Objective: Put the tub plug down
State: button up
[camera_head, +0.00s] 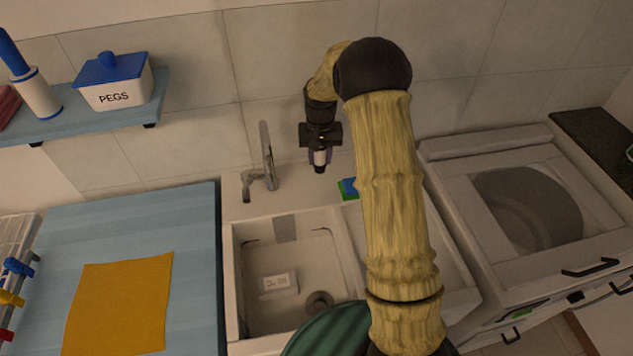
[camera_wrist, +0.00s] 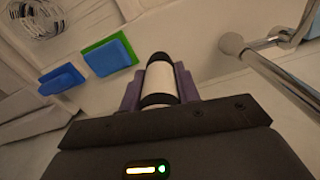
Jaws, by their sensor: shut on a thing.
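My gripper (camera_head: 320,145) is shut on the tub plug (camera_head: 319,158), a small white cylinder with black ends. It holds the plug in the air over the back of the sink unit, between the tap and the sponge. In the wrist view the plug (camera_wrist: 160,82) sits between the two purplish fingers of my gripper (camera_wrist: 160,90). The sink basin (camera_head: 265,255) lies below and in front, with a round dark drain (camera_head: 319,299) in its floor. My arm hides part of the sink unit's right side.
The metal tap (camera_head: 266,160) stands left of my gripper. A blue and green sponge (camera_head: 348,188) lies on the sink's back ledge. A small white labelled item (camera_head: 279,283) lies in the basin. A yellow cloth (camera_head: 118,305) lies on the blue counter (camera_head: 185,225). A washer (camera_head: 480,180) stands right.

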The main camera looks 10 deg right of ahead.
aim_at(320, 170)
jog(key=shift+w, duration=0.25)
jog(key=shift+s, duration=0.1)
jog(key=shift+r, duration=0.1)
jog(key=shift+f+p, duration=0.9)
jog(key=shift+f, duration=2.25)
jog(key=shift+f+p, duration=0.6)
jog(key=shift+f, duration=1.3)
jog(key=shift+f, duration=0.1)
